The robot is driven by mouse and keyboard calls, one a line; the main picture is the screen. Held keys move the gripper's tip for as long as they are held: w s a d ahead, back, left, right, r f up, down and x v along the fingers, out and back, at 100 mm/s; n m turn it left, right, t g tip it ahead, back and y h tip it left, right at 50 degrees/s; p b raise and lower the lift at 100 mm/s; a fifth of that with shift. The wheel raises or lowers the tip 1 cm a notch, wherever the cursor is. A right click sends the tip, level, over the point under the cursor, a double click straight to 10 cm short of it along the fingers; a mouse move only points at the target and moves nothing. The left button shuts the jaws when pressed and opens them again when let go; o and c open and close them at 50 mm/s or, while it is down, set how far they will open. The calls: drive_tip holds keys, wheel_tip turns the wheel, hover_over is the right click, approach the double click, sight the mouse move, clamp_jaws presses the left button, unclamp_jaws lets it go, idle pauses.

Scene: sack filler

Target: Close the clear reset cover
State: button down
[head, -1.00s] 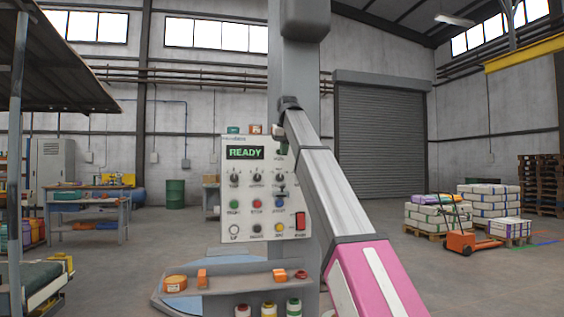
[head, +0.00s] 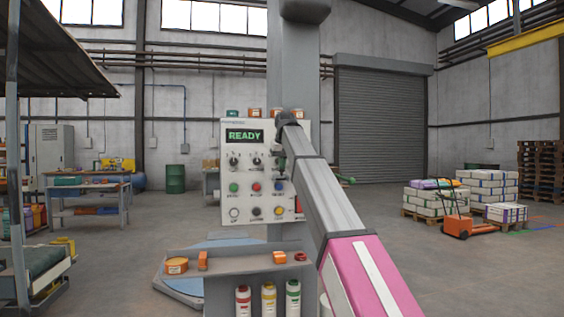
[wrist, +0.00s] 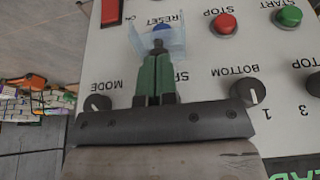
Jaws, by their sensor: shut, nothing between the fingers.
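The clear reset cover (wrist: 174,47) is a bluish transparent piece at the blue reset button (wrist: 161,30) in the wrist view. It appears to stand out from the panel face, though its exact angle is hard to tell. My gripper (wrist: 158,48) is shut and empty, its green fingers pointing at the cover. The fingertips overlap the cover in the picture; I cannot tell whether they touch it. In the head view my gripper (head: 281,165) is in front of the control panel (head: 232,206), just above the blue button (head: 279,186). The cover is too small to make out there.
The panel display (head: 245,136) reads READY. Red stop (wrist: 225,24) and green start (wrist: 288,16) buttons and the black bottom knob (wrist: 249,92) are close to my gripper. A shelf (head: 232,264) with small orange items juts out below the panel.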

drive_tip(key=shift+s, duration=0.1)
drive_tip(key=shift+s+f+t, duration=0.2)
drive_tip(key=shift+t, duration=0.2)
drive_tip(key=shift+s+d+f+t, duration=0.1)
drive_tip(key=shift+s+f+t, duration=0.05)
drive_tip(key=shift+t, duration=0.15)
wheel_tip(320, 180, down, 12)
drive_tip(key=t+y, duration=0.4)
drive_tip(key=t, duration=0.9)
drive_tip(key=shift+s, duration=0.2)
drive_tip(key=shift+f, duration=0.1)
idle(0.4)
idle(0.4)
